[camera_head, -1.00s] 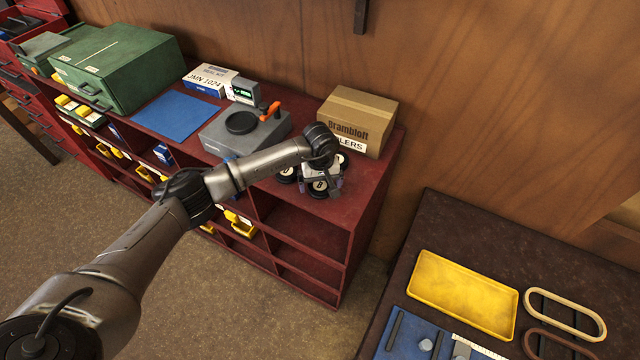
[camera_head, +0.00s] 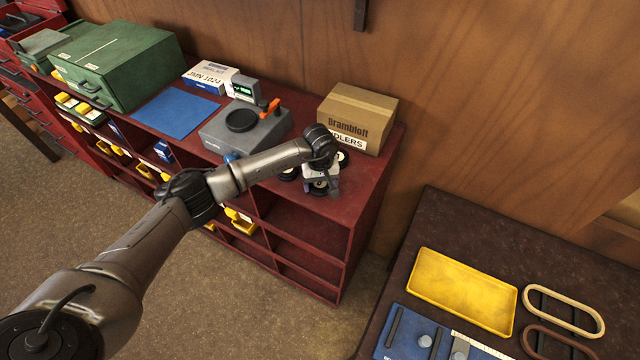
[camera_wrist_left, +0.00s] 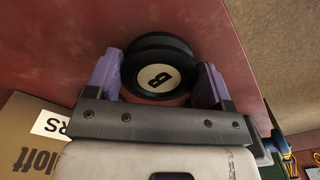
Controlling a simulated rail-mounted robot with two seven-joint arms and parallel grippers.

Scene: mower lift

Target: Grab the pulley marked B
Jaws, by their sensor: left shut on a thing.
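The pulley marked B (camera_wrist_left: 158,74) is a black grooved wheel with a pale disc and a black letter B. In the left wrist view it sits between the two purple fingers of my left gripper (camera_wrist_left: 160,85), which is shut on it. In the head view my left gripper (camera_head: 319,185) is over the right end of the red shelf unit (camera_head: 362,195), and the pulley there is partly hidden by the fingers. Other black pulleys (camera_head: 289,174) stand close beside the gripper, partly covered by it. My right gripper is not in view.
A cardboard box (camera_head: 357,118) stands just behind the gripper on the shelf top. To the left are a grey device (camera_head: 215,135), a blue mat (camera_head: 176,113) and a green case (camera_head: 120,65). A dark table with a yellow tray (camera_head: 462,292) is at lower right.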

